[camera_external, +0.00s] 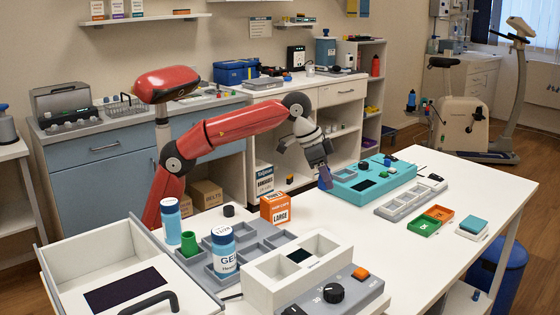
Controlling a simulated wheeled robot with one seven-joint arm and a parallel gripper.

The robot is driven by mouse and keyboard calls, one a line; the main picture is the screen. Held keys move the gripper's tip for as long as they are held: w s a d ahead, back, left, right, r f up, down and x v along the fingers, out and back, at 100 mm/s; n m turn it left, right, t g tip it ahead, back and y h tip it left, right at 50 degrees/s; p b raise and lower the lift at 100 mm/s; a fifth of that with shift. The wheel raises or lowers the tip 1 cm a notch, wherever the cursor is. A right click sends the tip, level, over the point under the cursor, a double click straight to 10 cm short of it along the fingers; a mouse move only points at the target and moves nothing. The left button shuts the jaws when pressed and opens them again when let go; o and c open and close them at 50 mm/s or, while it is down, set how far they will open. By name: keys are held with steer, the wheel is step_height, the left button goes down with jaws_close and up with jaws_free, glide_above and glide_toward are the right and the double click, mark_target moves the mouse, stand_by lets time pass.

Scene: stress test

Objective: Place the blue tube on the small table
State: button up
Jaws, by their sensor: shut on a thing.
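My gripper (321,167) is at the end of the red arm, pointing down over the white table (345,225). It is shut on a blue tube (326,180), of which a short blue part shows below the fingers. The tube is just left of a teal device; I cannot tell whether it touches the table. Which surface is the small table is not clear; a narrow white table (12,152) shows partly at the left edge.
An orange box (275,209), a grey compartment tray (262,243) and a gel bottle (223,252) are left. Bare tabletop lies in front.

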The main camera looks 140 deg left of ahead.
steer(key=b, duration=0.3)
glide_above(330, 220)
steer(key=s+d, duration=0.1)
step_height(330, 220, down, 8)
steer(key=shift+s+f, duration=0.1)
steer(key=shift+s, duration=0.05)
steer(key=shift+f+p, duration=0.35)
steer(key=shift+f, duration=0.35)
steer(key=shift+f, duration=0.1)
steer(key=shift+f, duration=0.15)
steer(key=o, duration=1)
steer(key=shift+o, duration=0.2)
steer(key=shift+b, duration=0.3)
steer(key=p+v, duration=0.1)
steer(key=v, duration=0.6)
steer(key=shift+a+r, duration=0.2)
steer(key=shift+r, duration=0.05)
steer(key=shift+o, duration=0.4)
steer(key=shift+d+r, duration=0.1)
steer(key=shift+r, duration=0.2)
